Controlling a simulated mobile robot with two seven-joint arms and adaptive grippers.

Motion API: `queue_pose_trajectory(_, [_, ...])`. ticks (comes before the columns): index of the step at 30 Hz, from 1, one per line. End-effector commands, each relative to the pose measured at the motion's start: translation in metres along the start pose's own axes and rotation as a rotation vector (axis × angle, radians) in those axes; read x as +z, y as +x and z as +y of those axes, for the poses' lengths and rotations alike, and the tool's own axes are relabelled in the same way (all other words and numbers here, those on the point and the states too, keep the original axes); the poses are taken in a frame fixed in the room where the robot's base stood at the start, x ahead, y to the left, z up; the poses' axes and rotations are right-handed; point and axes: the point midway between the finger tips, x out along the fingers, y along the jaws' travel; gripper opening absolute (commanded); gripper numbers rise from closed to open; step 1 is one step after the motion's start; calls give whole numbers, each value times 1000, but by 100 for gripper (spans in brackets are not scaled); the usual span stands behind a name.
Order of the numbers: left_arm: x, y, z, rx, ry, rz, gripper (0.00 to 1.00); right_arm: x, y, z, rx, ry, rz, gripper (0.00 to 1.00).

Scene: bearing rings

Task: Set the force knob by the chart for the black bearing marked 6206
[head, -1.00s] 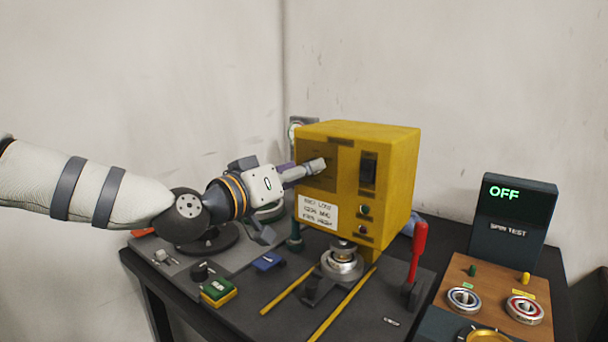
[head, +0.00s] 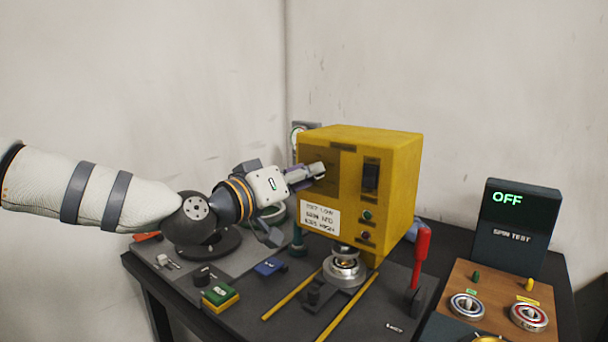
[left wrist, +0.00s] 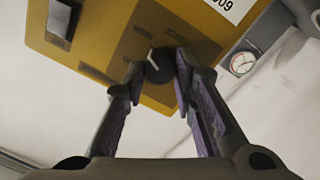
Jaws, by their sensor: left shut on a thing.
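The yellow press box (head: 398,190) stands at the middle of the bench. Its force knob shows in the left wrist view as a dark round knob (left wrist: 159,68) with a white pointer line. My left gripper (head: 318,172) reaches in from the left and is shut on this knob, with one finger at each side in the left wrist view (left wrist: 160,75). The white chart label (head: 319,217) is on the box below; its small print is hard to read. A ring-shaped part (head: 344,270) sits under the press; I cannot read any marking on it. My right gripper is not in view.
A red lever (head: 421,255) stands right of the press. Two bearings (head: 467,306) (head: 528,316) lie on a wooden board before the spin test display (head: 515,225), which reads OFF. A green-and-yellow block (head: 220,295) and a blue block (head: 269,266) lie front left.

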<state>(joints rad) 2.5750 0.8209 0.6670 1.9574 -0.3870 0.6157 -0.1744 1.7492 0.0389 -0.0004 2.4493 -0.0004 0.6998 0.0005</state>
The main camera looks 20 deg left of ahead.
Motion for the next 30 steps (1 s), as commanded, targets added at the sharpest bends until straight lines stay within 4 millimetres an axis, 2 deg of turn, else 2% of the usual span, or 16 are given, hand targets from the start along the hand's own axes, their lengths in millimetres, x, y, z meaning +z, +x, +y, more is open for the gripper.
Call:
queue_pose_trajectory(21, [4, 0, -2, 11, -632, 22, 0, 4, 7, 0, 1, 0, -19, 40])
queue_pose_trajectory(30, [4, 0, -2, 15, -832, 30, 0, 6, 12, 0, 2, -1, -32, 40])
